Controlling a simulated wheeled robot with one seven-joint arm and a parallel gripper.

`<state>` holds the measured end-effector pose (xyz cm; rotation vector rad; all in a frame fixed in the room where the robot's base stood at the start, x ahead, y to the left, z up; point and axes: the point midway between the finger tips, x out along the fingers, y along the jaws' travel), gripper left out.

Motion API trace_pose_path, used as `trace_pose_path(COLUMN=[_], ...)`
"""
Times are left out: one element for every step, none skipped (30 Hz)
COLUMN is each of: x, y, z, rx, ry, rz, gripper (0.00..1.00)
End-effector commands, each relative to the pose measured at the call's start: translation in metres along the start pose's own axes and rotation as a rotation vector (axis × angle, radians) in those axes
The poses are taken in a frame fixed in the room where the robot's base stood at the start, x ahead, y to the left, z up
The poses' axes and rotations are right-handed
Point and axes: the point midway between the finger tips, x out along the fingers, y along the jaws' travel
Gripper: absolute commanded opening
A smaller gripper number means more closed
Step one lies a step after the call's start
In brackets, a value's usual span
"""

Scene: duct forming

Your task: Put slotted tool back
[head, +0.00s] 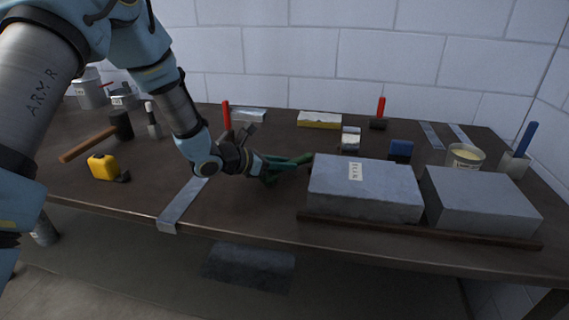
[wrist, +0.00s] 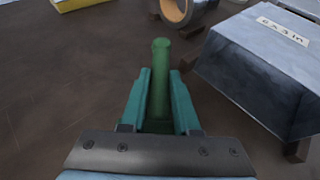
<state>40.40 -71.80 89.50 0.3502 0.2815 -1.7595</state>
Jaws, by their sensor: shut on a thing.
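My gripper (head: 287,168) is low over the middle of the table, just left of the labelled grey block. Its teal fingers are shut on a green rod-like handle (wrist: 160,75), which stands out beyond the fingertips in the wrist view. The handle's end (head: 308,158) also shows in the head view, close to the block's left side. I take this green-handled piece to be the slotted tool, but its slotted part is hidden. I cannot tell whether it touches the table.
The labelled grey block (head: 362,190) and a second grey block (head: 480,200) sit on the right. A tub (head: 465,157) and a cup with a blue-handled tool (head: 515,166) stand behind them. A hammer (head: 90,144) and yellow tape measure (head: 103,167) lie left.

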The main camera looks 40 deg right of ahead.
Motion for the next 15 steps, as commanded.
trace_pose_path(x=[0.0004,0.0006,0.0009,0.0011,0.0014,0.0017,0.0019,0.0021,0.0024,0.0026,0.0028,0.0030,0.0032,0.0034,0.0037], y=[0.0001,0.0001,0.0001,0.0000,0.0000,0.0000,0.0000,0.0000,0.0000,0.0000,0.0000,0.0000,-0.0001,-0.0001,-0.0001], z=[-0.0006,-0.0010,-0.0017,-0.0023,-0.0028,-0.0035,-0.0041,-0.0045,-0.0052,-0.0057,-0.0061,-0.0068,-0.0073,-0.0078,-0.0084], rx=[0.000,0.000,0.000,0.000,0.000,0.000,0.000,0.000,0.000,0.000,0.000,0.000,0.000,0.001,0.000], ry=[-0.001,-0.001,-0.001,-0.001,-0.001,-0.001,-0.001,-0.001,-0.001,-0.001,-0.001,-0.001,-0.001,-0.001,-0.001], rz=[0.000,0.000,0.000,0.000,0.000,0.000,0.000,0.000,0.000,0.000,0.000,0.000,0.000,0.000,0.000], gripper=[0.00,0.00,0.00,0.00,0.00,0.00,0.00,0.00,0.00,0.00,0.00,0.00,0.00,0.00,0.00])
